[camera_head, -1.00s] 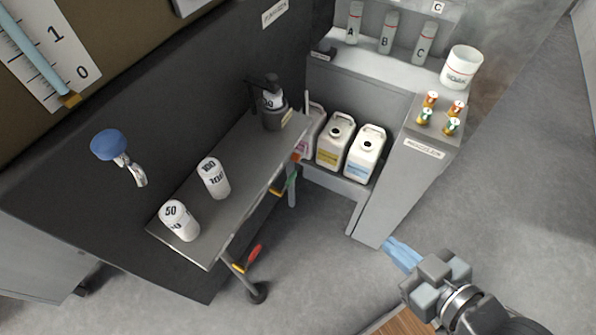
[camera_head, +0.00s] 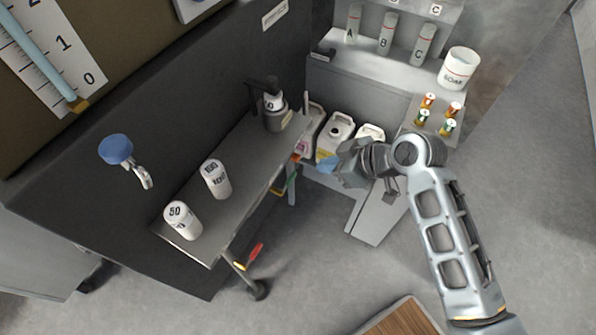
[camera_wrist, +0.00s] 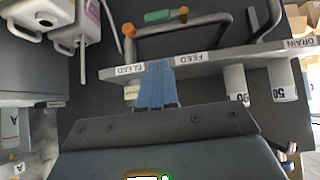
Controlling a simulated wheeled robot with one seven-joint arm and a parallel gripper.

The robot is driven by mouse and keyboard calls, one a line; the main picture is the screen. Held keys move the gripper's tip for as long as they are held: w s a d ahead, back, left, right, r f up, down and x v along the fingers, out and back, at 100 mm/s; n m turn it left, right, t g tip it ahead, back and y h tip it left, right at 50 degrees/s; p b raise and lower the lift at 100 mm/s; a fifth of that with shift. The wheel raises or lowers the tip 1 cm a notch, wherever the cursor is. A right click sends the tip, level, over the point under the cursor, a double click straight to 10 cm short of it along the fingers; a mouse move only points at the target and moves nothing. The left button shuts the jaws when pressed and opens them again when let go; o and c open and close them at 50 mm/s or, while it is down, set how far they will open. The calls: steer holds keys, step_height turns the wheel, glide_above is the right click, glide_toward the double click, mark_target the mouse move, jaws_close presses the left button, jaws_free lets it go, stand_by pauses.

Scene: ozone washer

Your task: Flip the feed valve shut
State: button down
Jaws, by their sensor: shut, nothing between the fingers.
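In the wrist view, the bench edge carries a FEED label (camera_wrist: 191,59), with a BLEED label (camera_wrist: 126,68) to its left. Beyond them are a green lever (camera_wrist: 157,16) and orange tips (camera_wrist: 128,30) on bent grey rods; I cannot tell surely which part is the feed valve. The green lever also shows under the bench in the head view (camera_head: 292,180). My gripper (camera_head: 327,165) is right of the bench, before the jugs. Its blue fingers (camera_wrist: 158,68) are shut and empty, appearing over the edge between the labels. Contact with the edge cannot be told.
The grey bench (camera_head: 205,222) holds white cups (camera_head: 215,180) and a dark dispenser (camera_head: 274,112). White jugs (camera_head: 335,135) stand on a low shelf behind my gripper. A red lever (camera_head: 255,253) hangs at the bench's near end.

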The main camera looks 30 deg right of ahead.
steer(key=shift+w+r, duration=0.35)
steer(key=shift+w, duration=0.15)
steer(key=s+f+x, duration=0.2)
steer(key=x, duration=1)
steer(key=shift+w+d+f, duration=0.2)
steer(key=shift+w+f, duration=0.1)
